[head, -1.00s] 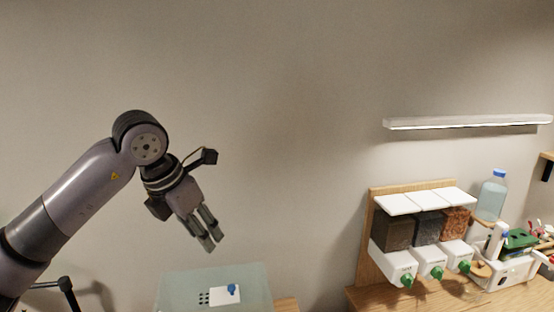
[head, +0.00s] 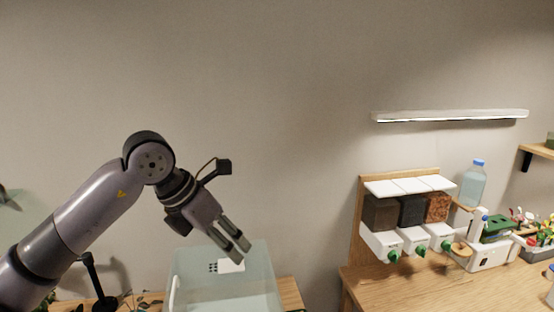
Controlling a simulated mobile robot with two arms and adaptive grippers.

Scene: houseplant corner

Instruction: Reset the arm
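My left arm comes in from the left in the head view. Its gripper (head: 236,247) hangs in the air, pointing down and to the right. Its two grey fingers lie nearly parallel with a narrow gap between them, and nothing shows between them. In the picture the fingertips overlap the upper part of a clear, pale box (head: 258,285); whether they touch it cannot be told. My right gripper is not in view.
A wooden stand (head: 369,205) with three dark-filled dispensers and green taps is on the wooden table (head: 380,291) at right. A water bottle (head: 473,185) and a white caddy (head: 489,255) are beside it. A lamp bar (head: 450,116) is on the wall. The wall's middle is clear.

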